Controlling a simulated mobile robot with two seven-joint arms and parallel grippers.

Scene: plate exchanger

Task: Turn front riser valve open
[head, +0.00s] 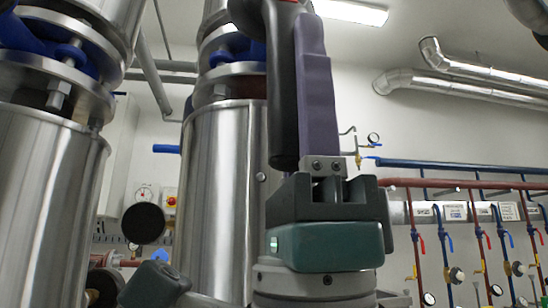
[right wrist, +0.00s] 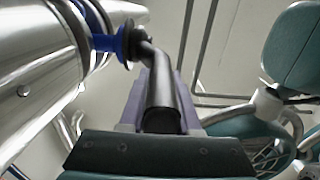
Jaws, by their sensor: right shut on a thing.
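The front riser valve has a blue body (head: 240,45) clamped between steel flanges on the near insulated riser. Its long black lever handle (head: 281,90) hangs down in front of the riser in the head view. My right gripper (head: 306,50) points upward and is shut on this lever, with a purple finger along its right side. In the right wrist view the lever (right wrist: 160,92) lies between the purple fingers and bends at its upper end toward the blue valve body (right wrist: 106,43). The lever's upper end is cut off in the head view. My left gripper does not show.
Another large steel riser (head: 40,200) with a blue valve stands at the left. A black disc-shaped part (head: 143,222) is between the risers. Red and blue pipes (head: 450,183) with small valves line the right wall. Open room lies right of my gripper.

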